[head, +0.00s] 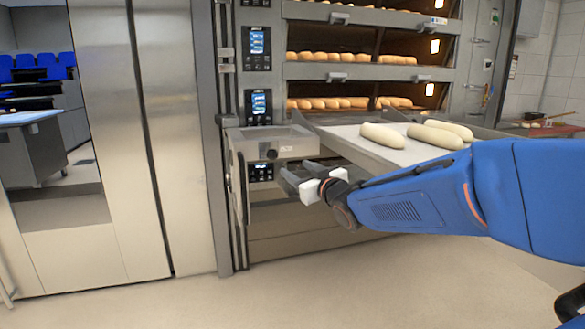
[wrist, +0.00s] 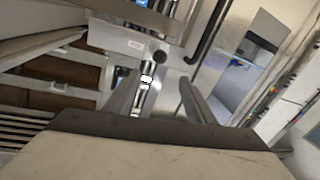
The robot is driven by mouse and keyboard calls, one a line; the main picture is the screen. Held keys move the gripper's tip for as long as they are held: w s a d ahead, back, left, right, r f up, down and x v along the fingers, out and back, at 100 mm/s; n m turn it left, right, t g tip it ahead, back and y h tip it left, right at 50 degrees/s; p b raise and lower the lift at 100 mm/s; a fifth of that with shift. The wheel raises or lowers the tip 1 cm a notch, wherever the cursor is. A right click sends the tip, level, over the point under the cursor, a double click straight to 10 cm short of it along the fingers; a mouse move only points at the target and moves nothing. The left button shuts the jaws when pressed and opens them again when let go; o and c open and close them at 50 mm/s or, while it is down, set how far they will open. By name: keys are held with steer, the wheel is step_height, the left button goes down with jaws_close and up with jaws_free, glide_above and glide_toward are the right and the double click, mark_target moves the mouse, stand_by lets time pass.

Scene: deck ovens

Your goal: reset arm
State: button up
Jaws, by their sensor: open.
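My gripper (head: 285,178) is at the left end of my blue arm, in front of the lower part of the deck oven (head: 226,150). Its dark fingers point left towards the oven's control side and stand apart with nothing between them. In the wrist view my gripper (wrist: 158,88) also shows open and empty, with a metal oven part behind the gap. I cannot tell the exact distance from the fingertips to the oven.
A loading board (head: 345,131) with several pale dough loaves (head: 437,136) sits just above and behind my forearm. A grey box-like oven fitting (head: 270,146) juts out close above my gripper. Upper decks hold browned loaves (head: 350,58). The floor (head: 330,285) in front is clear.

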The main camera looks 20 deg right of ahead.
steer(key=shift+s+d, duration=0.1)
steer(key=shift+s, duration=0.45)
steer(key=s+d+f+m+g+h, duration=0.1)
steer(key=s+f+g, duration=0.3)
steer(key=s, duration=0.8)
steer(key=s+d+f+m+g+h, duration=0.1)
steer(key=s+f+g, duration=0.3)
steer(key=s+f, duration=0.5)
steer(key=s+d+f+m+g+h, duration=0.1)
steer(key=s+f+g, duration=0.3)
steer(key=s, duration=1.1)
step_height(320, 180, down, 3)
steer(key=shift+m+g, duration=0.4)
steer(key=shift+m, duration=0.3)
steer(key=shift+w+d, duration=0.1)
